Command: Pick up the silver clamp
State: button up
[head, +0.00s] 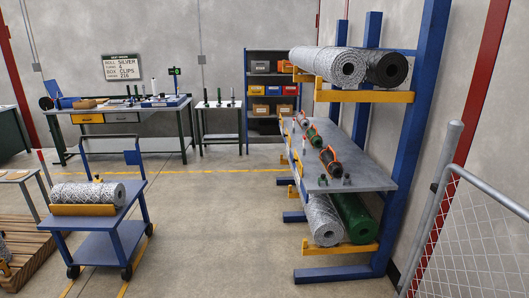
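I cannot pick out the silver clamp with certainty. Two small grey-and-dark pieces, one on the left (322,181) and one on the right (347,179), stand at the near end of the grey shelf board (365,177) on the blue rack; they are too small to identify. Behind them on the board lie dark and green cylinders with orange fittings around them, the nearest being a dark cylinder (328,158). My gripper is not in view.
Mesh rolls rest on the rack's upper arms (370,96) and lower arms (345,252). A blue cart (97,245) carries a silver roll (88,193). A workbench (120,108) stands at the back left. A mesh fence (485,235) is at right. The middle floor (225,220) is clear.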

aim_at(346, 177)
jog(key=i+j+u, duration=0.15)
jog(key=i+j, duration=0.15)
jog(key=i, duration=0.2)
jog(key=i+j+u, duration=0.15)
jog(key=i, duration=0.35)
jog(key=i+j+u, duration=0.15)
jog(key=i, duration=0.4)
jog(key=i+j+u, duration=0.2)
jog(key=i, duration=0.3)
jog(key=i+l+z, duration=0.2)
jog(key=z, duration=0.25)
jog(key=i+z, duration=0.7)
jog(key=z, duration=0.2)
jog(key=i+j+z, duration=0.15)
jog(key=i+z, duration=0.15)
jog(key=z, duration=0.15)
jog(key=i+j+z, duration=0.25)
jog(key=z, duration=0.2)
jog(key=i+z, duration=0.7)
jog(key=i+j+z, duration=0.15)
jog(key=z, duration=0.15)
